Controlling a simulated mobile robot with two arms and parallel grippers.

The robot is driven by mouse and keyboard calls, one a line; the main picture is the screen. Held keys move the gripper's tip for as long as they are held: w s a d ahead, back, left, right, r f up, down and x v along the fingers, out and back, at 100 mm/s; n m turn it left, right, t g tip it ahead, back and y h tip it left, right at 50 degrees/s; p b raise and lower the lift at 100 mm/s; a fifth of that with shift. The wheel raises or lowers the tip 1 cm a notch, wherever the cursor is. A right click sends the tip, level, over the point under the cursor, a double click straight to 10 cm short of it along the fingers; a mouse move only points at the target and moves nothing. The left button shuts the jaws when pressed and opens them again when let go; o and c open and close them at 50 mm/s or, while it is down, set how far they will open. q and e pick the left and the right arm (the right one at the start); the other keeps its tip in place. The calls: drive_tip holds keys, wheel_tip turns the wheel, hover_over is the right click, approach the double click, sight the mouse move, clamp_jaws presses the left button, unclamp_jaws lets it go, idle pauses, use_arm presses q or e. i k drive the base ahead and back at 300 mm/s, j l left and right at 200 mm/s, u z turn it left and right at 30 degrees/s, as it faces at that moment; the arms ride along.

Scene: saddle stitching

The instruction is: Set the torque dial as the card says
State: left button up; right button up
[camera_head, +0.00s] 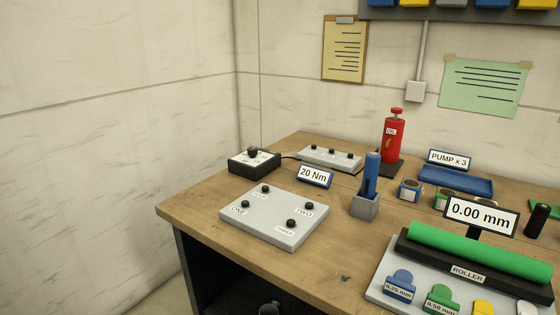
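A small blue-framed card (315,176) reading "20 Nm" stands on the wooden table, left of centre. Left of it is a black box (254,163) with a black knob on top and pale markings too small to read; this looks like the dial, but I cannot tell its setting. A blue-handled tool (371,173) stands upright in a grey holder (365,207) to the right of the card. Neither gripper can be made out in the head view.
A grey plate (272,228) with several black knobs labelled ONE, TWO and more lies in front. Behind are a grey knobbed strip (330,158) and a red oil can (394,138). A green roller (480,250) fills the right. Bare wood (200,206) shows at the left corner.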

sight(252, 152)
drive_tip(key=i+j+z, duration=0.1)
drive_tip(key=z, duration=0.5)
drive_tip(key=i+j+z, duration=0.2)
drive_tip(key=j, duration=0.25)
drive_tip(key=i+j+z, duration=0.15)
drive_tip(key=j, duration=0.35)
drive_tip(key=i+j+z, duration=0.2)
drive_tip(key=j, duration=0.25)
drive_tip(key=j+z, duration=0.2)
drive_tip(key=j, duration=0.3)
